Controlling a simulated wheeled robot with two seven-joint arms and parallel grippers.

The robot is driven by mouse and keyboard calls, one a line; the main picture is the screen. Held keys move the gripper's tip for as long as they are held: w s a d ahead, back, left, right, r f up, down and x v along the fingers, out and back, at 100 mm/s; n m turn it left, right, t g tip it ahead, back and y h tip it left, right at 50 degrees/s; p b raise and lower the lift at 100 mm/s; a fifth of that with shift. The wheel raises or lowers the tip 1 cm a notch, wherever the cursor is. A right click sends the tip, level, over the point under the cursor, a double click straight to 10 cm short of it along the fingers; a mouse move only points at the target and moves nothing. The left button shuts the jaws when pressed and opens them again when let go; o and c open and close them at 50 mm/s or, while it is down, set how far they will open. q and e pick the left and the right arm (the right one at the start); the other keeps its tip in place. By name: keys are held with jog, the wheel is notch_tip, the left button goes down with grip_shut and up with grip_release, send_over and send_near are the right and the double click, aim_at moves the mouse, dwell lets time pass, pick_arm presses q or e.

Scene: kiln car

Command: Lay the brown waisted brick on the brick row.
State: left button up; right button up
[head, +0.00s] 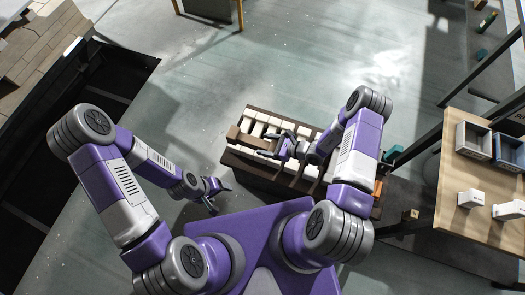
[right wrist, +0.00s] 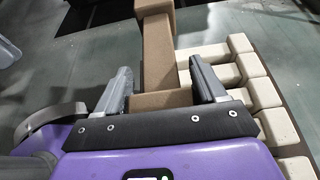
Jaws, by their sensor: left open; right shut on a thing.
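The brown waisted brick (right wrist: 157,50) is in the right wrist view, with two wide ends and a narrower middle. My right gripper (right wrist: 161,70) is shut on it near its close end. In the head view the brick (head: 244,138) reaches left from my right gripper (head: 264,144), over the dark kiln car (head: 238,160). The brick row (right wrist: 225,62) of cream bricks lies to the right of the held brick in the wrist view. I cannot tell whether the held brick touches the car or the row. My left gripper (head: 217,197) is open and empty, left of the car.
A wooden table (head: 455,195) with grey and blue bins (head: 474,138) and white boxes (head: 471,198) stands at the right. A dark frame with brown bricks (head: 40,45) is at the upper left. The floor between it and the kiln car is clear.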

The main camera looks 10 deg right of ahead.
jog(key=shift+f+b, duration=1)
jog(key=shift+f, duration=2.15)
jog(key=shift+f, duration=0.2)
jog(key=o, duration=1.5)
jog(key=shift+r, duration=0.1)
